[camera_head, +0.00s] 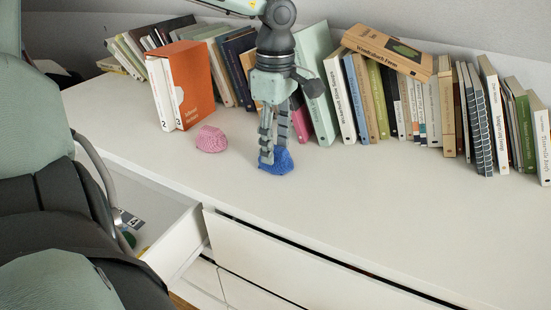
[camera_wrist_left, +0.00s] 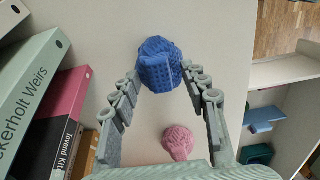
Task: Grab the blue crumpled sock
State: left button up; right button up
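The blue crumpled sock (camera_head: 283,162) lies on the white cabinet top, in front of the row of books. My left gripper (camera_head: 271,158) points down at it, with its fingertips at the sock and hiding part of it. In the left wrist view the sock (camera_wrist_left: 160,66) sits between and slightly beyond the tips of the spread fingers (camera_wrist_left: 160,80). The gripper looks open, with narrow gaps beside the sock. I cannot tell whether any finger touches it. My right gripper is not in view.
A pink crumpled sock (camera_head: 211,139) lies left of the blue one, and shows in the wrist view (camera_wrist_left: 178,142). An orange book box (camera_head: 186,84) and several books (camera_head: 378,95) stand behind. An open drawer (camera_head: 176,243) juts out at lower left. The cabinet top (camera_head: 380,205) is clear to the right.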

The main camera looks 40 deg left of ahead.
pick_arm(q)
grip_shut()
jog(key=shift+r, duration=0.1)
